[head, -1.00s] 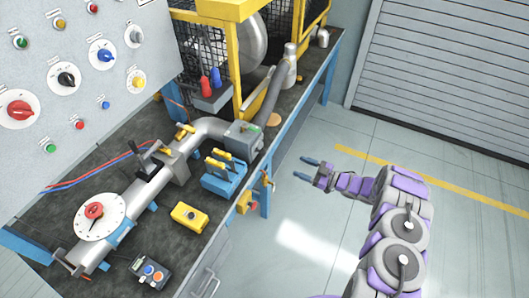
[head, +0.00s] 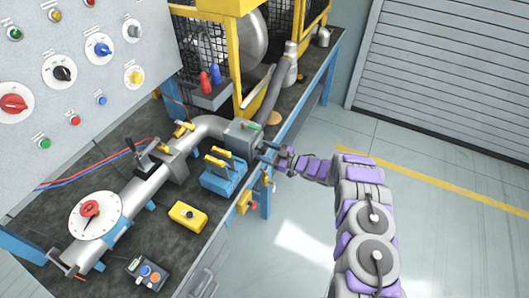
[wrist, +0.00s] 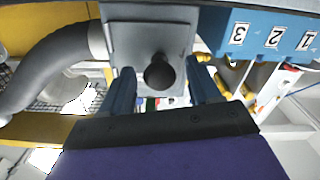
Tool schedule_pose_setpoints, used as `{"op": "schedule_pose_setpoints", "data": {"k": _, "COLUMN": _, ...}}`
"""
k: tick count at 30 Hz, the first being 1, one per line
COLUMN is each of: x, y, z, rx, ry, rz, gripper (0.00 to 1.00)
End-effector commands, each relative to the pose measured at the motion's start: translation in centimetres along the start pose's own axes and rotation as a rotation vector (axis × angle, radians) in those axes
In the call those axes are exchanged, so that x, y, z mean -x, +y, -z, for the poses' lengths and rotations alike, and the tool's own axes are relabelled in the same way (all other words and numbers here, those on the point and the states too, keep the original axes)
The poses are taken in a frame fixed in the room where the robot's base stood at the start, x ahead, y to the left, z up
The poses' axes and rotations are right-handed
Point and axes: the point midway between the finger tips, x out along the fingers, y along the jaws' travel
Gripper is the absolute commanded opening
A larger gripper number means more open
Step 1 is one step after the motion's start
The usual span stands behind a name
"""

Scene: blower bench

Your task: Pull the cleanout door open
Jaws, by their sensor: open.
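The cleanout door looks to be the grey face of the box (head: 243,137) at the end of the silver pipe; it faces me in the wrist view (wrist: 147,35). A round black knob (wrist: 160,72) sticks out from it. The door looks shut. My gripper (head: 267,152) is open, at the bench's front edge beside the box. In the wrist view, its two blue fingers (wrist: 160,80) stand either side of the knob with gaps showing. I cannot tell how far they reach along it. The knob is hidden in the head view.
A blue numbered holder (head: 222,181) with yellow-handled pieces stands close beside the box; it also shows in the wrist view (wrist: 262,35). Open floor (head: 310,215) lies in front of the bench.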

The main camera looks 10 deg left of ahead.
Motion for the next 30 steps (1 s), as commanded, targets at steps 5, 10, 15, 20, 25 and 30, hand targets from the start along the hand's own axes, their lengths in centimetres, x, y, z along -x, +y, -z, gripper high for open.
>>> {"op": "schedule_pose_setpoints", "data": {"k": 5, "x": -0.66, "y": 0.01, "z": 0.02, "rx": 0.0, "ry": 0.0, "rz": 0.0, "gripper": 0.62}}
{"op": "schedule_pose_setpoints", "data": {"k": 10, "x": -0.67, "y": 0.01, "z": 0.02, "rx": 0.0, "ry": 0.0, "rz": 0.0, "gripper": 0.62}}
{"op": "schedule_pose_setpoints", "data": {"k": 15, "x": -0.65, "y": 0.02, "z": 0.01, "rx": 0.0, "ry": -0.001, "rz": 0.0, "gripper": 0.5}}
{"op": "schedule_pose_setpoints", "data": {"k": 20, "x": -0.64, "y": 0.03, "z": 0.01, "rx": 0.0, "ry": -0.001, "rz": -0.001, "gripper": 0.35}}
{"op": "schedule_pose_setpoints", "data": {"k": 25, "x": -0.63, "y": 0.02, "z": 0.0, "rx": 0.0, "ry": -0.001, "rz": -0.001, "gripper": 0.19}}
{"op": "schedule_pose_setpoints", "data": {"k": 30, "x": -0.63, "y": 0.02, "z": 0.0, "rx": 0.0, "ry": -0.001, "rz": -0.001, "gripper": 0.02}}
